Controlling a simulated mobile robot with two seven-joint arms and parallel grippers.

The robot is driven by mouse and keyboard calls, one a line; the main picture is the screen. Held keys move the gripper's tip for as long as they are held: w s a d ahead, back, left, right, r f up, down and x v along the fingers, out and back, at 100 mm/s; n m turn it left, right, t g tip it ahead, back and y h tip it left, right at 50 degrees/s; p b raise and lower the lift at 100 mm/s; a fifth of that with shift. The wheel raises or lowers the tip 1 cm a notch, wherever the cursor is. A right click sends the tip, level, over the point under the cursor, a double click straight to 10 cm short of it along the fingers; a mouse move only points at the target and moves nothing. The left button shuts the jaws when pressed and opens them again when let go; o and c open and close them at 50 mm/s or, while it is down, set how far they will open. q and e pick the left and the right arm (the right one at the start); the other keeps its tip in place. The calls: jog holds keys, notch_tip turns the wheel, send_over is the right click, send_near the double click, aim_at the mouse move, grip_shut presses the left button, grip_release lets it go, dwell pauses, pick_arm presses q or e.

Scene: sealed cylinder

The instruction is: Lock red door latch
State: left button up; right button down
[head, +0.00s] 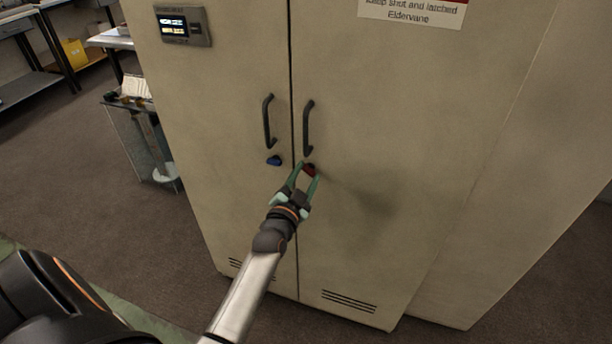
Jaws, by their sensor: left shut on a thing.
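A tall beige two-door cabinet (390,120) stands in front of me, both doors closed. The red latch (309,170) is on the right door, just below that door's black handle (308,128). My left gripper (308,169) reaches up to it with green fingers on either side and is shut on it. The fingers hide part of the latch, so its turn angle is hard to tell. A blue latch (274,160) is on the left door under its own black handle (269,121). My right gripper is not in view.
A display panel (183,25) is on the left door, and a sign (412,12) is on the right door. A small cart (140,135) stands left of the cabinet. Shelving with a yellow box (74,53) is further back.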

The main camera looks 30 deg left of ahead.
pick_arm(q)
grip_shut()
jog(key=n+p, duration=0.2)
jog(key=n, duration=0.1)
jog(key=shift+r, duration=0.2)
jog(key=shift+a+n+p, duration=0.15)
jog(key=shift+n+p, duration=0.35)
jog(key=shift+n, duration=1.6)
jog(key=o, duration=1)
grip_release()
jog(key=shift+f, duration=0.15)
